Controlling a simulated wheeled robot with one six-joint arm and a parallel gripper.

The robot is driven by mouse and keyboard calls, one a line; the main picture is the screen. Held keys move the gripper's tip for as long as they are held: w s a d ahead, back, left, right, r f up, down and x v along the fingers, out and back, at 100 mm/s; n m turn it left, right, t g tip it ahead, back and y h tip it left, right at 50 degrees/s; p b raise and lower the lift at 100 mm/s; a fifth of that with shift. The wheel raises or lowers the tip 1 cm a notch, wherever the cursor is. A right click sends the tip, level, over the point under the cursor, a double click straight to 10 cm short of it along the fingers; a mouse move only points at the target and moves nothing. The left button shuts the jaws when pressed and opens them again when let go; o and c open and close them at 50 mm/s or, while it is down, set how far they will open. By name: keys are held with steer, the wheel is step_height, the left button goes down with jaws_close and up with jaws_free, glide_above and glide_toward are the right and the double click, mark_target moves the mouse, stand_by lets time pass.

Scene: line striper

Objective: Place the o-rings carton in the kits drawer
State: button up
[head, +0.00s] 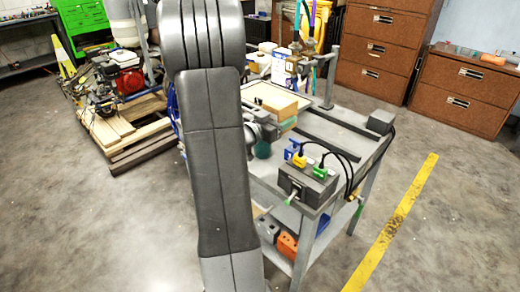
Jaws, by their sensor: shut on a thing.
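My own grey arm fills the middle of the head view and covers much of the scene. My gripper (267,130) shows only in part behind the arm, over the grey cart; its fingertips are hard to make out. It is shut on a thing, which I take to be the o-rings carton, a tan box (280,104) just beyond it. No label is readable, and the contact is not clear to see. Brown drawer cabinets stand at the back right, one taller (374,48) and one lower (466,92). Their drawers look shut. I cannot tell which is the kits drawer.
The grey cart (347,142) carries a grey box (307,183) with yellow and green plugs and black cables. Orange items (287,245) lie on its lower shelf. A red engine (130,78) stands on pallets at left. Floor right of the cart, with a yellow line (392,222), is clear.

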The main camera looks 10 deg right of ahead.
step_height(320, 180, down, 16)
steer(key=shift+f+b, duration=0.1)
steer(key=shift+b, duration=0.35)
steer(key=shift+f, duration=0.1)
steer(key=shift+f+b, duration=0.15)
steer(key=shift+b, duration=0.15)
steer(key=o, duration=0.8)
steer(key=shift+r+p, duration=0.25)
steer(key=shift+p, duration=0.05)
